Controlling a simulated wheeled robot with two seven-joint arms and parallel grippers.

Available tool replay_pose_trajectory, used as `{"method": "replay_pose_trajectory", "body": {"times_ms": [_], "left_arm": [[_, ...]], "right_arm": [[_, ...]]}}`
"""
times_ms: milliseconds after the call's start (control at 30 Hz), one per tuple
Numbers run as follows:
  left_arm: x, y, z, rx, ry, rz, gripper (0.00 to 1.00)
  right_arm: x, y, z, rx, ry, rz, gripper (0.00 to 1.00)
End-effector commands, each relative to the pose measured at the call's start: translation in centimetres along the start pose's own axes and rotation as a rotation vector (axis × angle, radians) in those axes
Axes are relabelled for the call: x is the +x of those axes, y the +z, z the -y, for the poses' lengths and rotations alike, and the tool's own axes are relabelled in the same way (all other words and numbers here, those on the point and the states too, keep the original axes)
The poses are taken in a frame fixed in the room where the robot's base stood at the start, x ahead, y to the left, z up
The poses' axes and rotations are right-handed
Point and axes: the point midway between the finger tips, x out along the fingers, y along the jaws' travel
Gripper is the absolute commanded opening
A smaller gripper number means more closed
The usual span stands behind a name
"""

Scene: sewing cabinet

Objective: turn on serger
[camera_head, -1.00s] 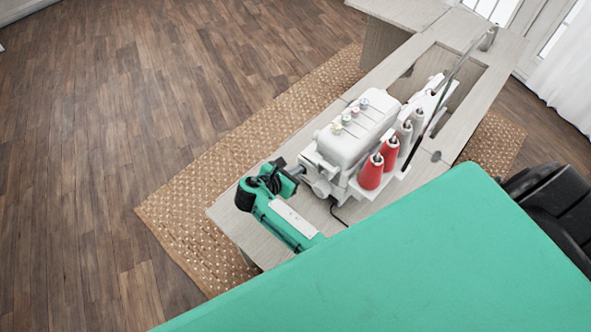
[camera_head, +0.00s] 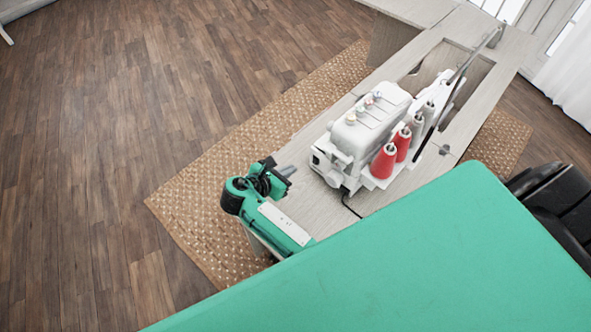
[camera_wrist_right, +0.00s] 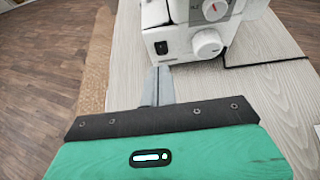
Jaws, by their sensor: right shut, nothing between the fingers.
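The white serger (camera_head: 362,137) stands on the pale wooden cabinet top in the head view, with red and grey thread cones behind it. In the right wrist view the serger's side (camera_wrist_right: 190,42) shows a white handwheel-like knob (camera_wrist_right: 207,43) and a small black switch (camera_wrist_right: 161,47) low on its left. My right gripper (camera_head: 288,170) is shut and empty, left of the serger and apart from it in the head view. In the wrist view its fingertips (camera_wrist_right: 158,75) point toward the side below the switch. Whether the switch is on cannot be told. My left gripper is not in view.
The cabinet top (camera_head: 305,205) has bare room between the gripper and the serger. A black cord (camera_wrist_right: 265,62) runs from the serger across the top. A woven rug (camera_head: 195,185) and wooden floor lie to the left. An opening in the cabinet lies beyond the serger.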

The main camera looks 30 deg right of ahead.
Motion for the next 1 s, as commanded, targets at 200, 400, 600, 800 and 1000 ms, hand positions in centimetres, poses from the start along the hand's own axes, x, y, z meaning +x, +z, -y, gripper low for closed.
{"method": "replay_pose_trajectory", "body": {"times_ms": [200, 400, 600, 800, 1000], "left_arm": [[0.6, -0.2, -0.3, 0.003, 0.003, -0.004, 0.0], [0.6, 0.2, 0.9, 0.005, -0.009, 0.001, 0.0], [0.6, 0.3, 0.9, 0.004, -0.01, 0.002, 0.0], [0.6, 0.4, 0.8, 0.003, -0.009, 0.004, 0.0], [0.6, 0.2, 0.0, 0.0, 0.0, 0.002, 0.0]], "right_arm": [[-2.5, 0.4, 0.0, 0.001, 0.0, -0.002, 0.0], [-3.0, 0.6, 0.0, 0.0, 0.0, -0.001, 0.0], [-3.0, 0.6, 0.0, 0.0, 0.0, -0.001, 0.0], [-3.0, 0.6, 0.0, 0.0, 0.0, -0.001, 0.0], [-3.0, 0.6, 0.0, 0.0, 0.0, -0.002, 0.0]]}}
